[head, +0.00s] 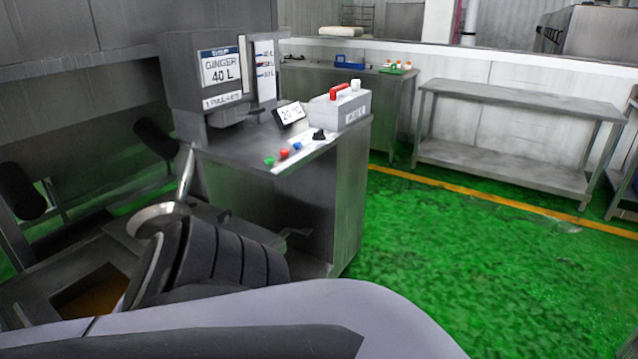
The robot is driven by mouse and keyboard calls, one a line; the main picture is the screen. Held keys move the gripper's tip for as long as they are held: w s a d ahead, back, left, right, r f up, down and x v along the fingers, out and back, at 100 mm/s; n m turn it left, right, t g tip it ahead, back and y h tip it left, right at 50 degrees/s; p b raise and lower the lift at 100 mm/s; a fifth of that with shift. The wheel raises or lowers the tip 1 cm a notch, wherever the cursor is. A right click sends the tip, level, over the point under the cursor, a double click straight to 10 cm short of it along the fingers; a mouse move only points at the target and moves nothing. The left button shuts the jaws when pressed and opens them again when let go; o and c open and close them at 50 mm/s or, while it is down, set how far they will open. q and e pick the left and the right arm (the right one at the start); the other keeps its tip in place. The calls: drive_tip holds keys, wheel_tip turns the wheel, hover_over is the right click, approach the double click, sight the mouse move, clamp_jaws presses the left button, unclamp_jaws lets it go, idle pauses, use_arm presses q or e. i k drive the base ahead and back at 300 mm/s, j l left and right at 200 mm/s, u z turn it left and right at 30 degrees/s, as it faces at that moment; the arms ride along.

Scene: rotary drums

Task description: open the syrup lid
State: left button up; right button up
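A grey metal unit (185,75) with a label reading GINGER 40 L stands at the left end of the steel cabinet. A round metal piece (150,217) with a slanted rod rising from it sits low in front of this unit; I cannot tell whether it is the syrup lid. At the lower left, a square opening (98,287) in a metal surface shows brown-orange inside. My arm, grey with dark ribbed parts, crosses the bottom of the view and hides part of this area. I cannot make out either gripper.
The steel cabinet top holds a grey box (340,107) with a red handle, a 20 °C display (290,114) and coloured buttons (284,153). Two dark cylinders stick out at the left. A steel table (520,105) stands at the back right. The green floor (470,260) is clear.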

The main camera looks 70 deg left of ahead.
sight(26, 302)
drive_tip(key=u, duration=3.7)
drive_tip(key=i, duration=0.25)
drive_tip(key=i+z, duration=0.35)
drive_tip(key=i, duration=0.2)
